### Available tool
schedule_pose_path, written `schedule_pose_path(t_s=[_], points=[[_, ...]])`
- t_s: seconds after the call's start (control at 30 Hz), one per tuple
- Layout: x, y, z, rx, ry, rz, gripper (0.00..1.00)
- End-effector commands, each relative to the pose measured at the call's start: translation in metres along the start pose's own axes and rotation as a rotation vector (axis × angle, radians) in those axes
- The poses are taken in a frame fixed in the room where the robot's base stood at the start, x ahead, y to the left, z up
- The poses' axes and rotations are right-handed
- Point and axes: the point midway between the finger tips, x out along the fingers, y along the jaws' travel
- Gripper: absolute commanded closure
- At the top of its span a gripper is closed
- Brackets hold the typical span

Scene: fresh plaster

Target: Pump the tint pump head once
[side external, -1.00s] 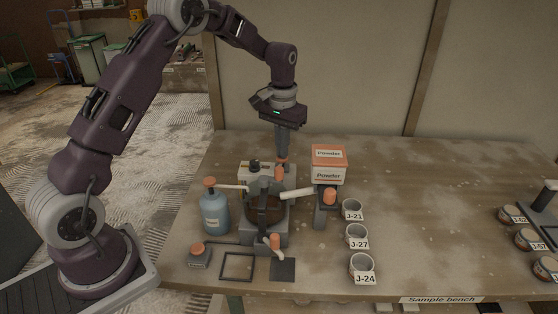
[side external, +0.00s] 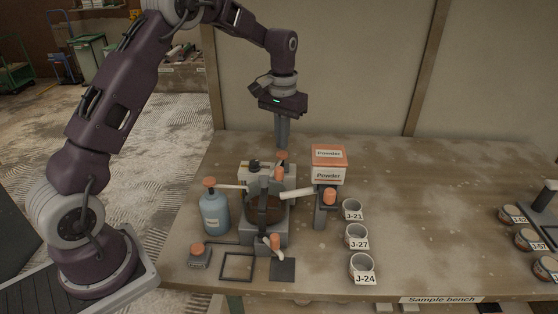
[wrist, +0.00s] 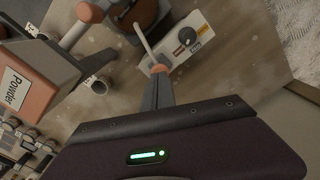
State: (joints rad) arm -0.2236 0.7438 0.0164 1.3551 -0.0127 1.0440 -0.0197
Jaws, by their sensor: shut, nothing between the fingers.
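An orange pump head (side external: 282,156) stands behind the mixing pot, under my gripper (side external: 282,146). I take it for the tint pump head; no label on it can be read. In the wrist view the orange head (wrist: 160,69) is just beyond my fingertips (wrist: 160,77), with a pale spout (wrist: 144,38) running toward the pot. My gripper is shut, empty and pointing down over the head. I cannot tell whether the tips touch it or sit slightly above. The pump's body is mostly hidden behind the pot and the white box.
The mixing pot (side external: 262,212) stands in front. A blue bottle (side external: 215,214) with an orange head is at left, and the powder box (side external: 328,173) at right. The white box with a black dial (wrist: 188,37) is beside the pump.

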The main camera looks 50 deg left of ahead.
Motion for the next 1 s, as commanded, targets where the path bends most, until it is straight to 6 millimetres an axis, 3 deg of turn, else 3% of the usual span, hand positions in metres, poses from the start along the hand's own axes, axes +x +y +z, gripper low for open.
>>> schedule_pose_path(t_s=[0.4,0.8,0.9,0.97,1.0], points=[[-0.051,0.000,-0.001,0.000,0.003,0.001,1.00],[-0.063,0.001,0.002,0.002,0.006,0.001,1.00],[-0.092,0.009,0.023,0.021,0.046,0.006,1.00],[-0.122,0.017,0.051,0.044,0.094,0.011,1.00],[-0.141,0.021,0.076,0.063,0.130,0.016,1.00]])
